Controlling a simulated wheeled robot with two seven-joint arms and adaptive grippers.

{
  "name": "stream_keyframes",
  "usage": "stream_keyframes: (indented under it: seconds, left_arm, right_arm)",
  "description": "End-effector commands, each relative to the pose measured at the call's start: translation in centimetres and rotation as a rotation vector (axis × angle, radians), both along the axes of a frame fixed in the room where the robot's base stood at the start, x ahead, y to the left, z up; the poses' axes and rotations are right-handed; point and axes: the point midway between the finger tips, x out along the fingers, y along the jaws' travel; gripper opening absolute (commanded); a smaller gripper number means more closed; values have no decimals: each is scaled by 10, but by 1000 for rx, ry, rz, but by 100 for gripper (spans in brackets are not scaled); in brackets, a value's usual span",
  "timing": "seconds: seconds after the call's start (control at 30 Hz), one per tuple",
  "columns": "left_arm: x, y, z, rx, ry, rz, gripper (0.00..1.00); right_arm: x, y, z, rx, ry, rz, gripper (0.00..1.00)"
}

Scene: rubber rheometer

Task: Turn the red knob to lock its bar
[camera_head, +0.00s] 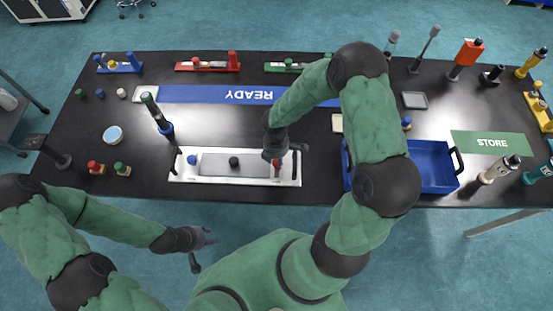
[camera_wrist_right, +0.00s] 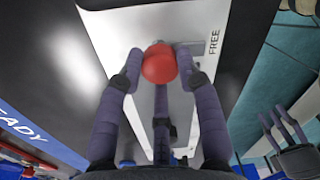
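The red knob (camera_wrist_right: 159,63) is a round red ball near the right end of a white plate (camera_head: 175,178), and a bit of it shows in the head view (camera_head: 277,163). The word FREE (camera_wrist_right: 214,42) is printed on the plate beside it. A grey bar (camera_head: 215,168) lies along the plate's middle. My right gripper (camera_wrist_right: 160,55) is over the knob, with fingers spread on both sides of it and narrow gaps visible. The head view shows my right gripper (camera_head: 285,152) at the plate's right end. My left gripper (camera_head: 205,243) is open and empty off the table's front edge.
A blue crate (camera_head: 440,150) stands close by on the right, partly behind my right arm. A tall dark tool (camera_head: 155,110) stands behind the plate's left end. A blue READY strip (camera_head: 220,94) lies behind.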

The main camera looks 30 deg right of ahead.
Motion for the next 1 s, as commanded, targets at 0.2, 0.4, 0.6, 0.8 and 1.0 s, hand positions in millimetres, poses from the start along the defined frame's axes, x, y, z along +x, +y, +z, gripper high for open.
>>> stream_keyframes:
  seconds: [0.2,0.4,0.6,0.8,1.0]
  left_arm:
    - [0,0,0,0,0,0,40]
    - [0,0,-3,0,0,0,40]
    - [0,0,-9,0,0,0,40]
    - [0,0,-20,0,0,0,40]
    - [0,0,-32,0,0,0,40]
  right_arm:
    - [-1,1,-1,2,1,0,2]
    - [-1,1,-1,2,1,-31,2]
    - [-1,1,-2,2,2,-131,2]
    - [0,1,-3,2,1,-296,2]
    - [0,1,-3,3,0,-488,2]
